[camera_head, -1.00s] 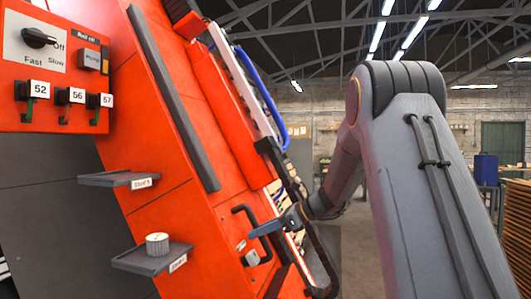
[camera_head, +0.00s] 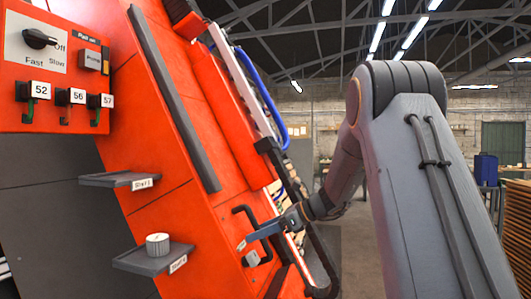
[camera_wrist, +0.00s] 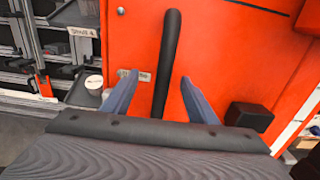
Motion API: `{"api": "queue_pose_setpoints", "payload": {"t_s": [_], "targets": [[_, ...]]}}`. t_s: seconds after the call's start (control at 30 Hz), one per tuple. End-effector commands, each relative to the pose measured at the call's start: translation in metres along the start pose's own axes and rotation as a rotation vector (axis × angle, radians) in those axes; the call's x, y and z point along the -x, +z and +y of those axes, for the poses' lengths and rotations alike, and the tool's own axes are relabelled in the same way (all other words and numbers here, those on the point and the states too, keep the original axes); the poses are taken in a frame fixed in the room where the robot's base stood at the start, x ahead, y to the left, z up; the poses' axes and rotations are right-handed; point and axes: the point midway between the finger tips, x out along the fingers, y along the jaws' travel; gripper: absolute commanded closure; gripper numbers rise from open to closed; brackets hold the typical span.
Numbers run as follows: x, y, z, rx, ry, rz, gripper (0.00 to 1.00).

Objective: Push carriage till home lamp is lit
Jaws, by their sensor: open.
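The carriage appears to be the tall orange body (camera_head: 190,215), with a black bar handle (camera_head: 240,211) low on its face. My gripper (camera_head: 255,236) is at this handle in the head view. In the wrist view, the two blue-grey fingers of my gripper (camera_wrist: 157,78) are open and spread. The black handle (camera_wrist: 169,45) runs upright between them, with a visible gap on each side. I cannot make out a home lamp, lit or unlit.
An orange control panel (camera_head: 70,38) with a black knob and numbered tags is at upper left. Two small grey shelves (camera_head: 105,180) stick out below, the lower holding a round white piece (camera_head: 157,244). Stacked timber (camera_head: 517,215) stands at right. Open floor lies behind my arm.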

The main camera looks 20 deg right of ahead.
Motion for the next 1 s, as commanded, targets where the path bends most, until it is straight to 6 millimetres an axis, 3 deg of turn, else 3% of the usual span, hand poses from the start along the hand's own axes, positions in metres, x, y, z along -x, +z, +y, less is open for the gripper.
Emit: {"api": "queue_pose_setpoints", "payload": {"t_s": [1.0], "targets": [[0.092, 0.001, 0.000, -0.002, -0.002, 0.000, 0.47]]}}
